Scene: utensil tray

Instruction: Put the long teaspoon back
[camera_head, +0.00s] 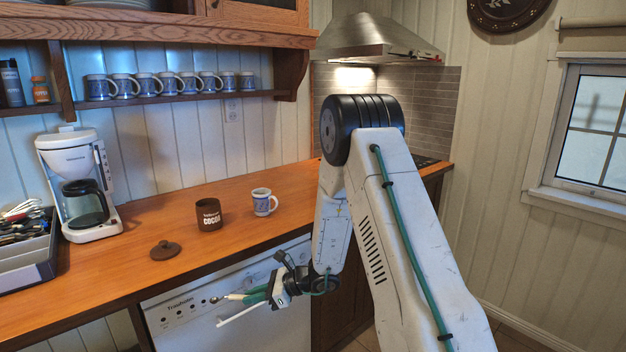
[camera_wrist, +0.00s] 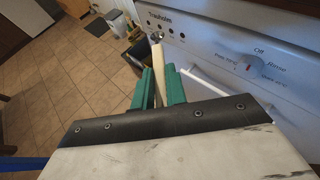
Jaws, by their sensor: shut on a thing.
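The long teaspoon (camera_head: 234,297) has a pale cream handle and a small metal bowl. My gripper (camera_head: 250,296), with green fingers, is shut on its handle in front of the white dishwasher, below the countertop edge. In the wrist view the teaspoon (camera_wrist: 158,62) stands out between the green fingers of my gripper (camera_wrist: 160,77), its metal end pointing away from the palm. The grey utensil tray (camera_head: 40,262) is on the counter at the far left, holding a jumble of utensils; its inside is only partly in view.
A white coffee maker (camera_head: 75,160) stands beside the tray. A brown cocoa canister (camera_head: 208,215), its loose lid (camera_head: 165,250) and a blue-white mug (camera_head: 264,202) are on the counter (camera_head: 130,228). The dishwasher handle (camera_head: 240,315) is close to my gripper. Counter between tray and lid is clear.

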